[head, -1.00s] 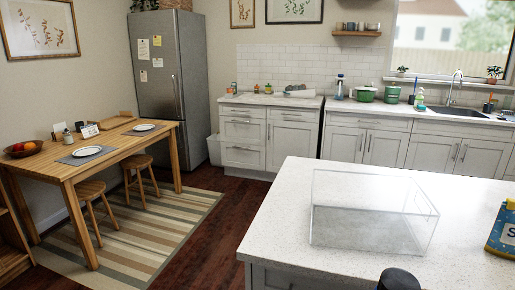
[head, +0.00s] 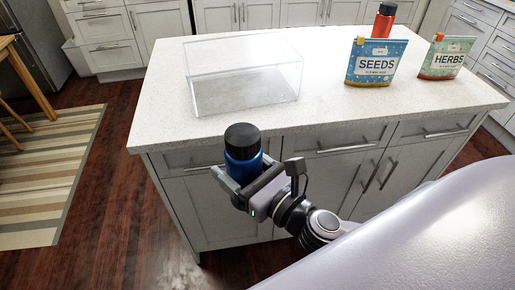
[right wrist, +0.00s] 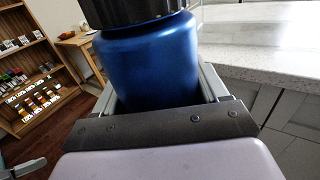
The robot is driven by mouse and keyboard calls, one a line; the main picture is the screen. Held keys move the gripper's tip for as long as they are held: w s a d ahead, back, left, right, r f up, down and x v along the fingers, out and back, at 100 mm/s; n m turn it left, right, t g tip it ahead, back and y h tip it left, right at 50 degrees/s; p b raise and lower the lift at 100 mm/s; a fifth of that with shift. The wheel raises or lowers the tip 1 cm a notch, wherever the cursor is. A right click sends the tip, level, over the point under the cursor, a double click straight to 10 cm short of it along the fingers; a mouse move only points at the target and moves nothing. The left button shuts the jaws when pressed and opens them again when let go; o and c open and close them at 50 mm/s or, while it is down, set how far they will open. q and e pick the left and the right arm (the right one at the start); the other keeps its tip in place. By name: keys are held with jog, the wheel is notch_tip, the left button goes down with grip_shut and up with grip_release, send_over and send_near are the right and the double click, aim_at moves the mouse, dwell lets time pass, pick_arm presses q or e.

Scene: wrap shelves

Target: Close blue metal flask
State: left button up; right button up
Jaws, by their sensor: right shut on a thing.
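The blue metal flask (head: 243,170) is upright in my right gripper (head: 243,184), in front of the white counter. My right gripper is shut around its body, with a finger on each side; the flask also fills the top of the right wrist view (right wrist: 150,65). A black lid (head: 242,138) sits on top of the flask in the head view. The lid's lower edge also shows in the right wrist view (right wrist: 130,10). I cannot tell how tightly it is seated. My left gripper is not in the head view.
The island counter (head: 165,105) carries a clear box (head: 245,85), a SEEDS packet (head: 375,62), a HERBS packet (head: 446,58) and a red bottle (head: 383,20). The counter's front edge lies close beyond the flask. A shelf of small goods (right wrist: 30,70) stands at left in the right wrist view.

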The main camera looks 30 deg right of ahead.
jog(key=s+a+n+g+y, duration=0.1)
jog(key=a+n+g+y, duration=0.2)
jog(key=a+y, duration=0.3)
jog(key=a+n, duration=0.1)
jog(key=a, duration=0.2)
jog(key=shift+a+r+n+g+y, duration=0.2)
jog(key=shift+r+n+g+y, duration=0.1)
jog(key=shift+r+n, duration=0.1)
jog(key=shift+s, duration=0.1)
